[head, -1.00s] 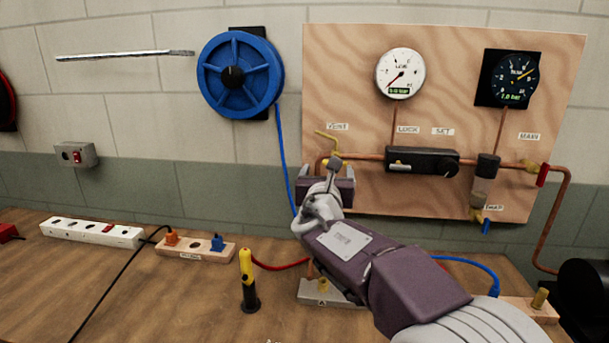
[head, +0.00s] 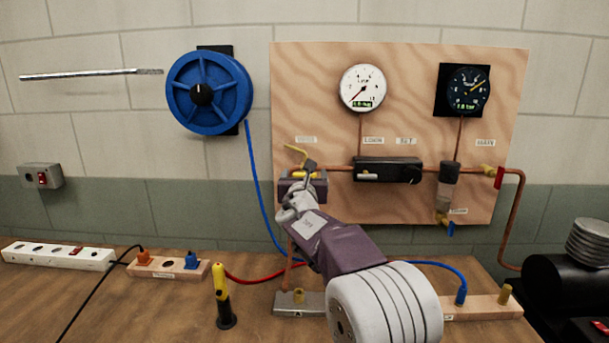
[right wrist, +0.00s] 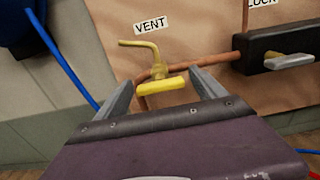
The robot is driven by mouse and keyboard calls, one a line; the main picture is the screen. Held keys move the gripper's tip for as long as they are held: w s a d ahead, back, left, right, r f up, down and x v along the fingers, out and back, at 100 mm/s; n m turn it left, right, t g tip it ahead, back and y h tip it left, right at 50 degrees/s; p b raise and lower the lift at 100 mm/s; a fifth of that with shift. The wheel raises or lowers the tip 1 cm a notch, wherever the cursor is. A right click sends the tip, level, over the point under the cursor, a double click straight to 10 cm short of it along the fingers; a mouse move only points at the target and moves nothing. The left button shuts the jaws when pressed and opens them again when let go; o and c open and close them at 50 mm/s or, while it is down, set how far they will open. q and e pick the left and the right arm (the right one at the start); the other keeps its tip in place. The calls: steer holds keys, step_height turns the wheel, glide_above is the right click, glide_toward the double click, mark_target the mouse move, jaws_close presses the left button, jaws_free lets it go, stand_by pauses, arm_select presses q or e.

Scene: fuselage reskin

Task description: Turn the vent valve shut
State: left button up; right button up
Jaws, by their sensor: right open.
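The vent valve (right wrist: 158,73) is on the wooden panel under the "VENT" label, with a bent brass outlet (right wrist: 147,44) at its upper left. Its yellow handle (right wrist: 161,85) lies roughly level in the right wrist view, facing me. My right gripper (right wrist: 162,77) is open, with one finger on each side of the handle; I cannot tell if either finger touches it. In the head view my right gripper (head: 303,176) is at the valve and partly hides it, while the brass outlet (head: 296,153) shows above. My left gripper is not in view.
A black regulator (head: 388,170) sits on the copper pipe right of the valve, below two gauges. A blue hose (head: 254,180) hangs from the blue reel (head: 208,92) left of the panel. A yellow-and-black tool (head: 222,290) stands on the bench below.

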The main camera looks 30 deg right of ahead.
steer(key=c, duration=1.4)
steer(key=shift+o, duration=0.2)
steer(key=m+b, duration=0.2)
steer(key=shift+f+m+b, duration=0.2)
steer(key=shift+m+b, duration=0.1)
steer(key=shift+b, duration=0.05)
steer(key=m+b, duration=0.3)
steer(key=m, duration=0.2)
steer(key=shift+b, duration=0.35)
steer(key=m+b, duration=0.2)
steer(key=m, duration=0.3)
steer(key=shift+r+m+b, duration=0.1)
steer(key=shift+m+b, duration=0.3)
steer(key=shift+r+m+b, duration=0.1)
steer(key=shift+m+b, duration=0.85)
steer(key=shift+m, duration=1.35)
